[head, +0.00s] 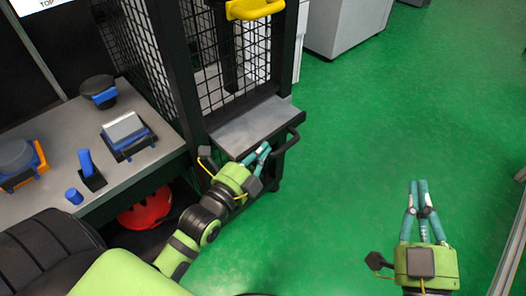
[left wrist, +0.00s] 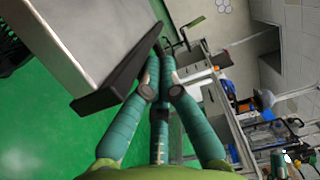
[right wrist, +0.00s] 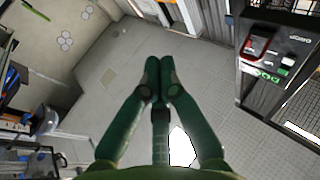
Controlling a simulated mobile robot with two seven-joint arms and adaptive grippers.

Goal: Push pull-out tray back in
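The pull-out tray (head: 245,128) is a grey slab with a dark front edge, sticking out from the base of the black mesh tower (head: 185,70). A dark handle (head: 287,146) shows at its right front. My left gripper (head: 266,146) is at the tray's front edge, beside the handle. In the left wrist view its fingertips (left wrist: 159,58) are together at the dark edge of the tray (left wrist: 95,40); I cannot tell whether they touch it. Nothing shows between them. My right gripper (head: 417,184) is shut and empty, far right of the tray; its fingertips also meet in the right wrist view (right wrist: 158,62).
A grey bench (head: 50,190) at left holds blue and black fixtures (head: 124,135). A red helmet (head: 146,208) lies beneath it. A yellow handle (head: 255,9) is on the tower above the tray. Green floor (head: 370,130) is clear to the right.

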